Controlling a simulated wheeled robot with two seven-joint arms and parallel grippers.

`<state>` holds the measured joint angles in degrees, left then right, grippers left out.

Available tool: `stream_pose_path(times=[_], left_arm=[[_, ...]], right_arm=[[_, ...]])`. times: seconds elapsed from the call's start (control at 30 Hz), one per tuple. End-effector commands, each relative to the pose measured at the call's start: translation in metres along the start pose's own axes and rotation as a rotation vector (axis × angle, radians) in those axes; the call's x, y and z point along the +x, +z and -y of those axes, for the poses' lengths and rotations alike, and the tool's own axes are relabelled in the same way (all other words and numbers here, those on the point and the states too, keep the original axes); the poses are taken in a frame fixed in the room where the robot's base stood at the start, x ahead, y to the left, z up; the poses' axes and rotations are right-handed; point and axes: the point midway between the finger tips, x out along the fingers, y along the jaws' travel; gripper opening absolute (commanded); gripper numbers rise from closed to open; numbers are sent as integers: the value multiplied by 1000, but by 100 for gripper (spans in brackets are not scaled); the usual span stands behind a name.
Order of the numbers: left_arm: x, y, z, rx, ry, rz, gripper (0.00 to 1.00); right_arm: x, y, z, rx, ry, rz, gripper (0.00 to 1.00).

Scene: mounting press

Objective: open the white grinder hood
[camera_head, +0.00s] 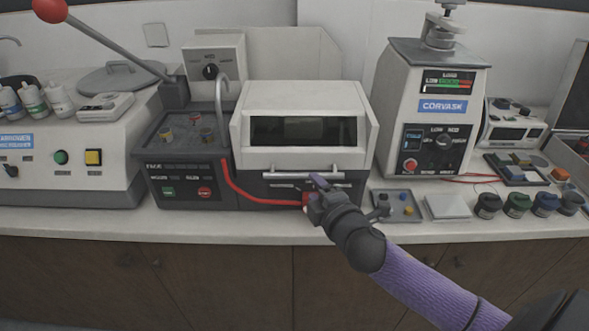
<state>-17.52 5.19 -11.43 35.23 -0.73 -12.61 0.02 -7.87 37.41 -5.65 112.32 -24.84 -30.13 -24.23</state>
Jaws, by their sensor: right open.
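The white grinder hood (262,97) is at the centre of the bench, with a dark window in its front. It looks shut over a dark base (262,192). A light horizontal bar handle (285,175) runs along its lower front. My right gripper (312,191) is open at the right part of the handle, just in front of it or slightly below. Whether the bar is between the fingers or touched by them I cannot tell. My right arm comes in from the lower right. My left gripper is not in view.
A red hose (258,200) runs left of the gripper. A grey polisher unit (182,180) stands left of the hood, and a CORVASK press (425,110) stands right. A small tray (400,215), a white pad (447,206) and several dark jars (517,204) line the right front edge.

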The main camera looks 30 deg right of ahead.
Motion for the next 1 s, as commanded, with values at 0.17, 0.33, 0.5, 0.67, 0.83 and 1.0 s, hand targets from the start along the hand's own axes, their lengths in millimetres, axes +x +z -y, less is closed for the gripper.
stream_pose_path(times=[0.17,0.33,0.5,0.67,0.83,1.0], left_arm=[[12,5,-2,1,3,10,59],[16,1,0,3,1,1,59],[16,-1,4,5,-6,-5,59],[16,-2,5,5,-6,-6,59],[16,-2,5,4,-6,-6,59],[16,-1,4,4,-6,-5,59]], right_arm=[[41,1,2,1,1,2,55],[61,1,2,2,-1,1,55],[65,0,1,3,-2,1,55],[65,0,1,3,-3,0,55],[65,0,1,3,-2,0,19],[65,0,1,3,-3,0,0]])
